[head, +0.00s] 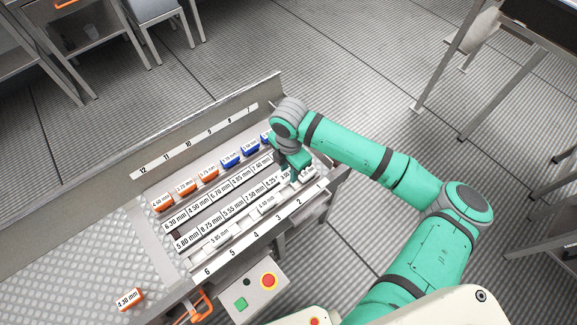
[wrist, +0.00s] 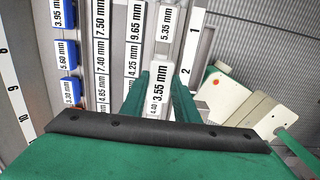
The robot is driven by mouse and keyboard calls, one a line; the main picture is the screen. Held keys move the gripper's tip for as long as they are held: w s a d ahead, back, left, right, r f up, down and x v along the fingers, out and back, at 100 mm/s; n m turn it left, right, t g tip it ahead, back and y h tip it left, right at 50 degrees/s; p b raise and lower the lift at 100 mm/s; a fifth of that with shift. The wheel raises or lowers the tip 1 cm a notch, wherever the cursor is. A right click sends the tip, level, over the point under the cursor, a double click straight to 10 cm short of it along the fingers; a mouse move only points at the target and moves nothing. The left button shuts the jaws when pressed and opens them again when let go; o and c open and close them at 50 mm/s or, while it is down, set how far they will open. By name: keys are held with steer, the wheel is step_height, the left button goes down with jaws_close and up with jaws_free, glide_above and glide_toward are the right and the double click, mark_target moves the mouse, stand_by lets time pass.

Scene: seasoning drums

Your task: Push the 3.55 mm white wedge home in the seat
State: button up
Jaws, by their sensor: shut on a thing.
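The white 3.55 mm wedge (wrist: 160,85) stands between the two green fingers of my gripper (wrist: 161,92) in the wrist view. My gripper is shut on it, with its label facing the camera. In the head view my gripper (head: 291,167) is low over the right end of the rack, close to number 2. A white wedge labelled 5.35 mm (wrist: 167,28) stands just beyond, in the row beside the number strip. The seat under the held wedge is hidden by the wedge and fingers, so I cannot tell how deep it sits.
Orange wedges (head: 185,187) and blue wedges (head: 230,159) line the back row. White wedges marked 3.85 mm (head: 218,238) and 6.10 mm (head: 265,205) sit in the front row. A loose orange 4.30 mm wedge (head: 129,299) lies at lower left. A button box (head: 255,290) stands in front.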

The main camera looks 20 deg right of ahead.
mark_target(289, 179)
steer(key=shift+a+f, duration=0.1)
steer(key=shift+f, duration=2.75)
steer(key=shift+a+f, duration=0.1)
steer(key=shift+f, duration=0.3)
steer(key=shift+s+f, duration=0.15)
steer(key=shift+f, duration=0.1)
steer(key=shift+f, duration=1)
steer(key=o, duration=1.2)
step_height(289, 179, up, 11)
steer(key=shift+f, duration=0.1)
